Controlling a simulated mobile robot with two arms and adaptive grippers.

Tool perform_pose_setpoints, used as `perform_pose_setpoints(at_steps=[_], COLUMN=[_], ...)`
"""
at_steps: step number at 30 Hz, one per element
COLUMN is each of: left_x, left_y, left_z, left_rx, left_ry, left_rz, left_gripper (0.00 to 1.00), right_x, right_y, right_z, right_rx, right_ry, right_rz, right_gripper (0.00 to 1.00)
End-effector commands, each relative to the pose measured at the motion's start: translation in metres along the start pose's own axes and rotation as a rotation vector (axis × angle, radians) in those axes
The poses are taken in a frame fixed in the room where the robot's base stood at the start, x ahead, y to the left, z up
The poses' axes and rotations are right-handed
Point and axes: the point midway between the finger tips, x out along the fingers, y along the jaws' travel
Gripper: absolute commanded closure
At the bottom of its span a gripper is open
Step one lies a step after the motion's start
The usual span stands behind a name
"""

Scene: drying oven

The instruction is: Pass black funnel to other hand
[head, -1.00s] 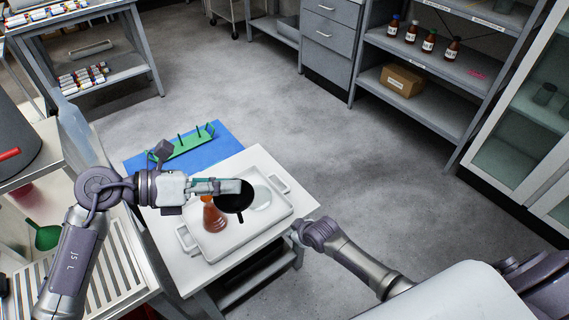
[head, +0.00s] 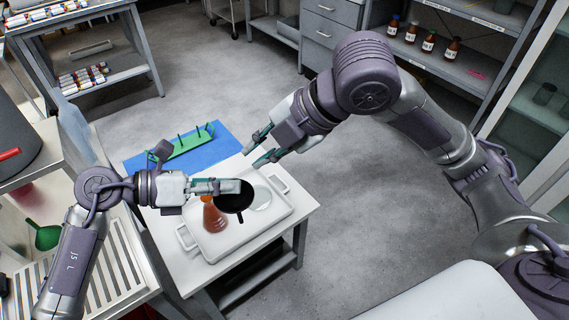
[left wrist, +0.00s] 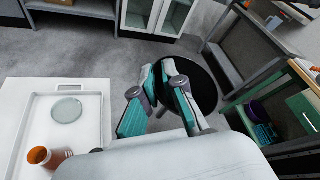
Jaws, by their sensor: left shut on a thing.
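The black funnel (head: 236,203) is held above the white tray in the head view, its spout pointing down. My left gripper (head: 228,186) is shut on the funnel's rim. In the left wrist view the funnel's round black mouth (left wrist: 203,78) shows beyond the fingers of my left gripper (left wrist: 160,85). My right gripper (head: 258,148) is open and empty in the head view, up and to the right of the funnel and apart from it.
The white tray (head: 225,247) on a small table holds a flask of orange-brown liquid (head: 213,217) and a round dish (head: 262,197). A green rack (head: 185,145) stands on a blue mat (head: 222,148) behind. A green funnel (head: 47,236) is at the far left.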

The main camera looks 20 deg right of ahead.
Motion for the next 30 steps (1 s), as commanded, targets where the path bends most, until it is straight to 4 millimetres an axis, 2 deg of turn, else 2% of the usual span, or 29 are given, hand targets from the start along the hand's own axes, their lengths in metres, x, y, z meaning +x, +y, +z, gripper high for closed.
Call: perform_pose_setpoints(at_steps=[1,4,7,10,14,24,30], left_x=[0.000,0.000,0.000,0.000,0.000,0.000,0.000], left_y=[0.000,0.000,0.000,0.000,0.000,0.000,0.000], left_z=[0.000,0.000,0.000,0.000,0.000,0.000,0.000], left_rx=[0.000,0.000,0.000,0.000,0.000,0.000,0.000], left_ry=[0.000,0.000,0.000,0.000,0.000,0.000,0.000], left_rz=[0.000,0.000,0.000,0.000,0.000,0.000,0.000], left_gripper=[1.00,1.00,1.00,1.00,1.00,1.00,1.00], right_x=[-0.014,-0.031,-0.039,-0.037,-0.020,0.044,0.068], right_y=[-0.008,-0.025,-0.036,-0.041,-0.043,-0.051,-0.054], right_z=[-0.008,-0.019,-0.024,-0.025,-0.026,-0.025,-0.024], right_rx=[-0.094,-0.234,-0.311,-0.338,-0.338,-0.333,-0.333], right_ry=[-0.005,-0.003,-0.001,0.002,0.007,0.007,0.005], right_rz=[-0.029,-0.089,-0.124,-0.139,-0.141,-0.139,-0.137], right_gripper=[0.84,0.84,0.84,0.84,0.84,0.84,0.84])
